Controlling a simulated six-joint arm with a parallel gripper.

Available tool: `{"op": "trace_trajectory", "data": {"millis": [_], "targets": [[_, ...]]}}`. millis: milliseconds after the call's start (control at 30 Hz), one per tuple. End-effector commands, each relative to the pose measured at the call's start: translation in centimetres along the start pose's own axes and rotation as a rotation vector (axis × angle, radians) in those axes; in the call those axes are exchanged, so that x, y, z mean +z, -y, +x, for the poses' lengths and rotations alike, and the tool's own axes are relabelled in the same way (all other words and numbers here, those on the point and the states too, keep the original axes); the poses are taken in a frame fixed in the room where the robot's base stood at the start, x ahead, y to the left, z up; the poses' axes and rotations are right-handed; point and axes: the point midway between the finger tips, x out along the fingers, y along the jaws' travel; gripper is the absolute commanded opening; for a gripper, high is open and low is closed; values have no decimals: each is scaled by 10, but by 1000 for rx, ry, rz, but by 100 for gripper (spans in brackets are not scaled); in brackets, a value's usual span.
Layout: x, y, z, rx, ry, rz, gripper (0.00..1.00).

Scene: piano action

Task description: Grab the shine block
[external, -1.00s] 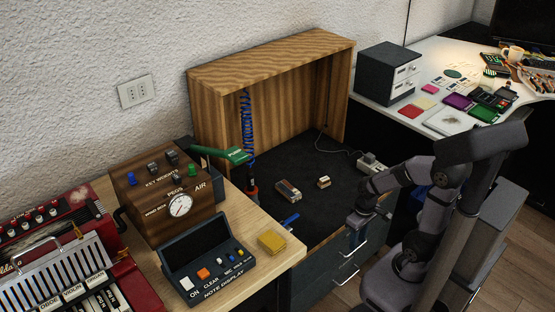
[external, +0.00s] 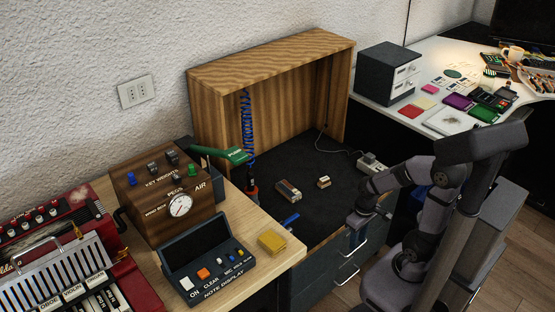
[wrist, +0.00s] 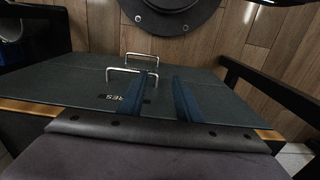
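No label for the shine block is readable, so I cannot tell for certain which object it is. Two small blocks lie on the dark work surface in the external view: a longer brown and pale one (external: 288,190) and a smaller pale, brown-edged one (external: 323,182). My gripper (external: 357,240) hangs over the drawer front, right of and nearer than both blocks. In the wrist view, the two blue fingers of my gripper (wrist: 161,95) are apart with nothing between them. Neither block shows in the wrist view.
A wooden hood (external: 270,62) encloses the back of the dark surface (external: 320,218). A yellow block or pad (external: 272,241) lies on the wooden bench near the note display box (external: 207,262). Drawer handles (wrist: 131,71) protrude below my gripper.

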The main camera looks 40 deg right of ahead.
Motion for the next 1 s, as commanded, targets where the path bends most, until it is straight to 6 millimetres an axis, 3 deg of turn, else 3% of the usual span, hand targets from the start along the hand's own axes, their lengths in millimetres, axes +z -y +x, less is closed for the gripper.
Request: {"op": "trace_trajectory", "data": {"millis": [33, 100, 133, 533, 800, 1000], "targets": [[0, 0, 0, 0, 0, 0, 34], [0, 0, 0, 0, 0, 0, 50], [0, 0, 0, 0, 0, 0, 53], [-1, 0, -7, -6, 1, 16, 53], [-10, -5, -47, -48, -6, 144, 53], [-34, -23, -76, -65, -74, 299, 53]]}}
